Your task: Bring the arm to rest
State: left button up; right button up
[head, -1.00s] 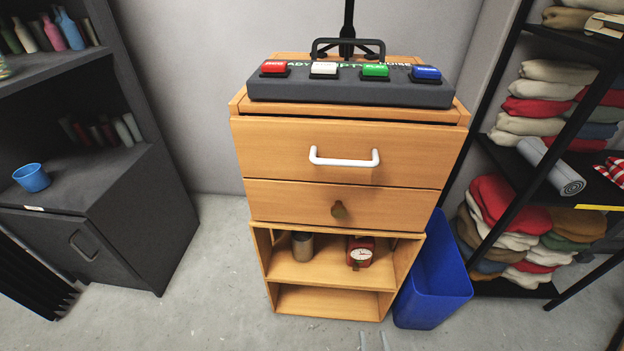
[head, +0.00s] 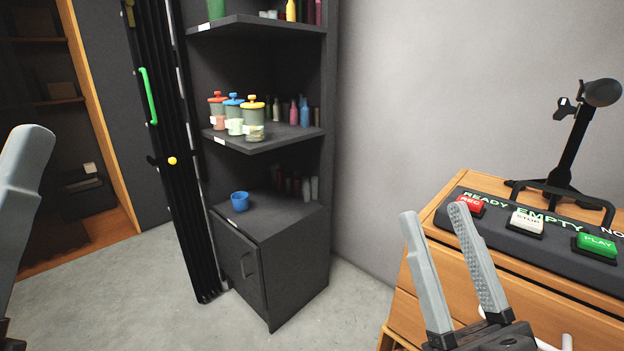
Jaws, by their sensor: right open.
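My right gripper (head: 432,212) shows at the lower right of the head view, its two grey fingers pointing up. They are spread apart with nothing between them, in front of the wooden drawer cabinet (head: 408,310). My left gripper (head: 24,160) shows at the left edge as one grey finger. The rest of it is cut off, so its jaw state does not show.
A dark shelf unit (head: 300,255) holds jars, bottles and a blue cup (head: 240,201). A folded black door (head: 165,110) with a green handle (head: 149,95) stands left. A button box (head: 560,245) sits on the cabinet. Grey floor between is clear.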

jog(key=s+d+r+m+t+h+p, duration=0.15)
jog(key=s+d+r+h, duration=0.35)
jog(key=r, duration=0.6)
notch_tip(320, 180, up, 38)
jog(key=s+m+p, duration=0.1)
jog(key=s+p, duration=0.1)
jog(key=p, duration=3.6)
notch_tip(320, 180, down, 56)
jog(key=b, duration=5.6)
jog(key=shift+w+d, duration=0.2)
jog(key=shift+d, duration=0.2)
